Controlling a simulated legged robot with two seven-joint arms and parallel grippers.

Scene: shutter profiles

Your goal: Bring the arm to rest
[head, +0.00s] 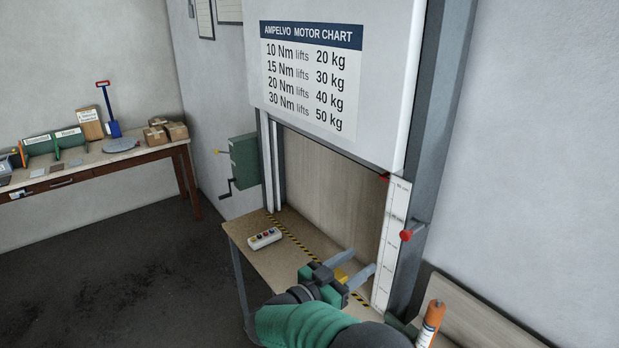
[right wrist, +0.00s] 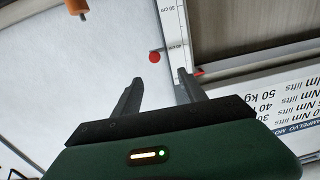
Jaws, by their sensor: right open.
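My right arm, with a green sleeve, comes in from the bottom of the head view. My right gripper (head: 358,266) is open and empty, its two grey fingers apart in front of the shutter opening, above the small table (head: 262,225). In the right wrist view the two dark fingers of this gripper (right wrist: 158,84) stand apart with nothing between them. My left gripper is in neither view.
A white shutter panel (head: 390,80) bears a motor chart (head: 310,78). Right of the opening are a ruler strip (head: 391,245) and a red knob (head: 406,235). A control box (head: 264,238) lies on the table. An orange-handled tool (head: 432,322) is close to my right arm. A workbench (head: 100,165) stands far left.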

